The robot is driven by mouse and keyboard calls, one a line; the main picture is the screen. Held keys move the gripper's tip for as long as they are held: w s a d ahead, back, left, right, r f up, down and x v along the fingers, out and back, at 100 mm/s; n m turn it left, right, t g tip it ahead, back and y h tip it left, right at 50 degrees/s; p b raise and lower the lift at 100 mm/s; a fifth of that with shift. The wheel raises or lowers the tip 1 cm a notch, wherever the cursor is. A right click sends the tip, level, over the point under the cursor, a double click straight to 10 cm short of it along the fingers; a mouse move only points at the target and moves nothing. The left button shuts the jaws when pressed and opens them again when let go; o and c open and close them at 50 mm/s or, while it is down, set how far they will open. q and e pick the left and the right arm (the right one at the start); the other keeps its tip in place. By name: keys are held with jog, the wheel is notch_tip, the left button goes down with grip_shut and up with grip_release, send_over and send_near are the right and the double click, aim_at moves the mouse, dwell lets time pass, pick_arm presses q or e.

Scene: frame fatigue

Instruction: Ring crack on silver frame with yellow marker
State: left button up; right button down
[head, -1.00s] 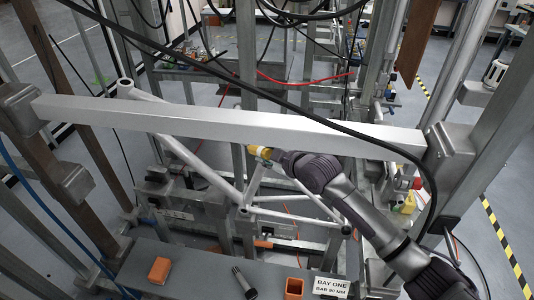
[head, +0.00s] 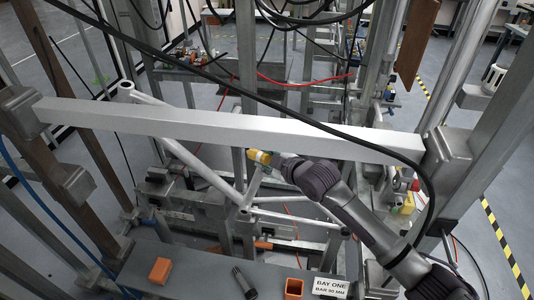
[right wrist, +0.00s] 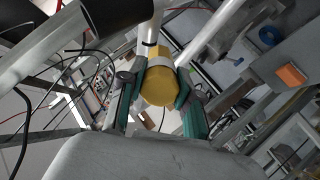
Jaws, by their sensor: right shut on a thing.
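The silver frame (head: 200,165) is a set of welded tubes behind and below a horizontal metal bar. My right gripper (head: 272,159) is just below that bar, near the frame's junction. It is shut on the yellow marker (head: 258,156), which also shows between the green-edged fingers in the right wrist view (right wrist: 158,86). In that view a pale tube (right wrist: 150,35) with a thin dark curved line lies just beyond the marker. I cannot tell whether this line is the crack, or whether marker and tube touch. My left gripper is not in view.
The horizontal bar (head: 230,127) spans the front between two uprights, close above my right gripper. A black cable (head: 250,93) hangs across it. On the grey shelf (head: 205,268) below are an orange block (head: 160,270), a dark cylinder (head: 244,282), an orange cup (head: 293,288) and a BAY ONE sign (head: 331,287).

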jog(key=s+p, duration=0.1)
jog(key=s+a+p, duration=0.1)
jog(key=s, duration=0.1)
jog(key=s+p, duration=0.1)
jog(key=s, duration=0.1)
jog(key=shift+s+a+r, duration=0.1)
jog(key=shift+s+a, duration=0.15)
jog(key=shift+a, duration=0.1)
dwell(0.4)
jog(key=s+d+r+m+t+h+b, duration=0.1)
jog(key=s+d+r+m+h+b, duration=0.1)
jog(key=s+d, duration=0.5)
jog(key=s+d+r+m+t+h+b, duration=0.1)
jog(key=s+d+m+h+b, duration=0.3)
jog(key=s+d, duration=0.3)
jog(key=shift+s+d+r+h, duration=0.35)
jog(key=shift+d+r+h, duration=0.05)
jog(key=shift+d+h, duration=0.15)
